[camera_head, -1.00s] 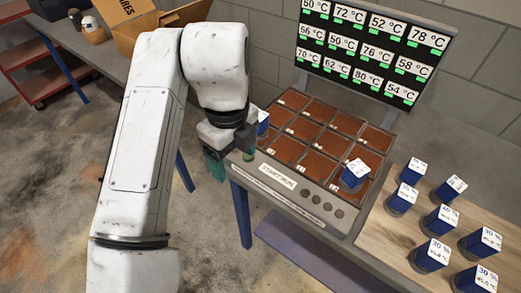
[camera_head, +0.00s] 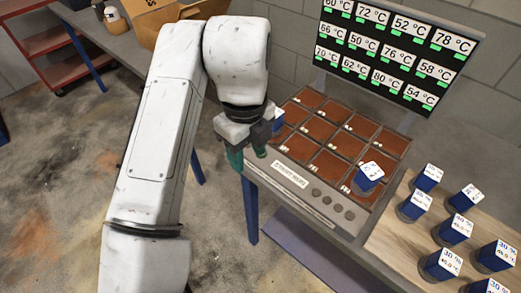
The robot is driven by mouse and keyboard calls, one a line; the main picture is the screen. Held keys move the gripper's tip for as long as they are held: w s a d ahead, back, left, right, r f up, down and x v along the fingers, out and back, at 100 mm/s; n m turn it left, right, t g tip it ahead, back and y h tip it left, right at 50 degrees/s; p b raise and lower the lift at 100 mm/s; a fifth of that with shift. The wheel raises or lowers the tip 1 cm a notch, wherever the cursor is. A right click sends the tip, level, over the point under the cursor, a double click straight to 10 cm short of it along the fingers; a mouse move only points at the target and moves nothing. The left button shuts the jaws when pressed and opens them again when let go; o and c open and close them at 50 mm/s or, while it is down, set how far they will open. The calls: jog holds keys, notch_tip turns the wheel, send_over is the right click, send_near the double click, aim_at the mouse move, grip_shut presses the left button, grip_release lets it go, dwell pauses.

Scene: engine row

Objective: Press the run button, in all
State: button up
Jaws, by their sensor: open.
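The grey control panel (camera_head: 300,192) runs along the front edge of a tray of brown square cells (camera_head: 330,130). A pale label (camera_head: 290,174) is on the panel; its text is too blurred to read surely. Several round dark buttons (camera_head: 326,201) sit in a row right of the label; I cannot tell which one is the run button. My gripper (camera_head: 248,152) is open, with green fingertips pointing down, at the panel's left end, left of the label and buttons. A blue block with white top (camera_head: 369,178) stands in a right front cell. Another blue block (camera_head: 278,116) is partly hidden behind my gripper.
A screen of temperature readings (camera_head: 392,52) stands behind the tray. Several blue blocks (camera_head: 441,263) stand on the wooden table (camera_head: 395,235) at right. A cardboard box (camera_head: 185,22) and a red shelf cart (camera_head: 45,60) are at the back left. Floor at left is open.

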grip_shut()
dwell(1.3)
